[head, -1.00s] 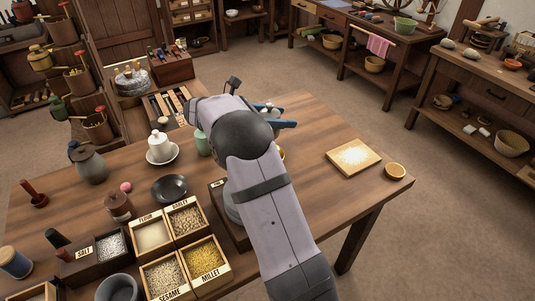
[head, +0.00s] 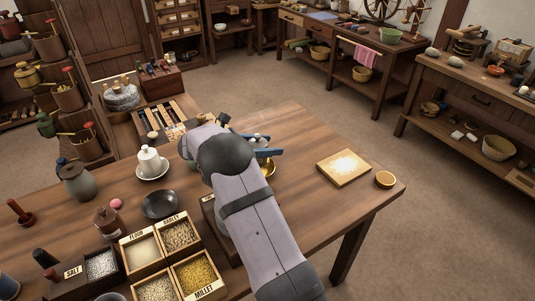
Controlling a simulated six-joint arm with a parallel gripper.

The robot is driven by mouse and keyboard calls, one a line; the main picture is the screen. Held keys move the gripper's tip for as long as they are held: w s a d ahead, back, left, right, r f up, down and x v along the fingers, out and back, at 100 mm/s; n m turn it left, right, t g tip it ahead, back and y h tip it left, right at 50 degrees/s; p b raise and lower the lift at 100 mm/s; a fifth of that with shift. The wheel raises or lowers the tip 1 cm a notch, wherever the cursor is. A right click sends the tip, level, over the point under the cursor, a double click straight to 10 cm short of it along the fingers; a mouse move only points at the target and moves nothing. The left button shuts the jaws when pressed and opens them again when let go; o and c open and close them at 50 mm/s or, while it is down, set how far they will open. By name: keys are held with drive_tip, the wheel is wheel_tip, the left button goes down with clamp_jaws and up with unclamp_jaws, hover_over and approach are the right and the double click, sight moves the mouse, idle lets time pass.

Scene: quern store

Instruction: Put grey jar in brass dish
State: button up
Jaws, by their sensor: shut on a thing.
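My gripper (head: 268,146), with blue fingers, is shut on a small pale grey thing, apparently the grey jar (head: 258,140). My arm hides much of it. The brass dish (head: 269,169) is a shiny golden bowl on the table, just below the gripper in the picture and partly hidden behind my arm. The held jar looks above the dish's far side; I cannot tell the exact gap or whether they touch.
A white lidded pot on a saucer (head: 152,174), a black bowl (head: 160,205) and grain boxes (head: 180,235) stand left of my arm. A square board (head: 344,168) and a small golden-brown bowl (head: 385,180) lie at the right. The table between dish and board is clear.

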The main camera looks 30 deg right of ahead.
drive_tip(key=shift+f, duration=1.7)
drive_tip(key=shift+f, duration=0.2)
drive_tip(key=o, duration=1.3)
drive_tip(key=shift+o, duration=0.2)
drive_tip(key=shift+r, duration=0.2)
drive_tip(key=v, duration=1.2)
drive_tip(key=shift+b, duration=0.35)
drive_tip(key=shift+f, duration=0.1)
